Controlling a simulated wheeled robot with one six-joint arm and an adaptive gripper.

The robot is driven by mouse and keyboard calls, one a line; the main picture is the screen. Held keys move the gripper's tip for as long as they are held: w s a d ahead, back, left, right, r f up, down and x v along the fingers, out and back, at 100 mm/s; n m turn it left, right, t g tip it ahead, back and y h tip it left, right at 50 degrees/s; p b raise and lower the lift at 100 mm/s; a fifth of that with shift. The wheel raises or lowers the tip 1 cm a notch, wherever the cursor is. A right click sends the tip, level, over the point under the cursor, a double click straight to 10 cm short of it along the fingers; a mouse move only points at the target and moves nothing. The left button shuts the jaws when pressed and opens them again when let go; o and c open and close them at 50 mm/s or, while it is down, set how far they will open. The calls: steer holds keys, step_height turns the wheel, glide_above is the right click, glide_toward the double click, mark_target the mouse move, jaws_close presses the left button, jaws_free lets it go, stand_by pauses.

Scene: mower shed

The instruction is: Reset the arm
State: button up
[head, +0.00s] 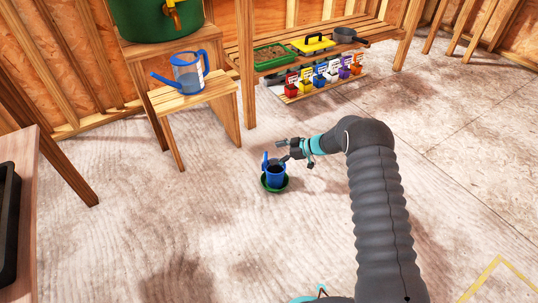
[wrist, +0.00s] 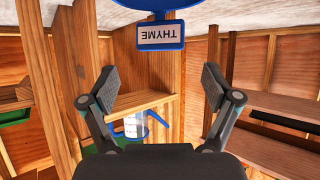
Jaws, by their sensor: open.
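My gripper (head: 283,151) is open and empty at the end of my bent arm in the head view. It is just above and to the right of a blue pot (head: 276,178) on the floor. The pot stands upright in a green saucer (head: 275,187) and has dark contents. In the wrist view my gripper (wrist: 160,88) shows two spread fingers with nothing between them. The blue pot (wrist: 150,4) shows at the top edge, with an upside-down THYME label (wrist: 160,36), beyond the fingertips and apart from them.
A blue-handled watering can (head: 188,72) stands on a wooden step (head: 212,90) at upper left, below a green barrel (head: 150,18). A dark tray (head: 8,225) is at left. Floor around the pot is clear.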

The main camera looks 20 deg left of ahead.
steer(key=v, duration=0.8)
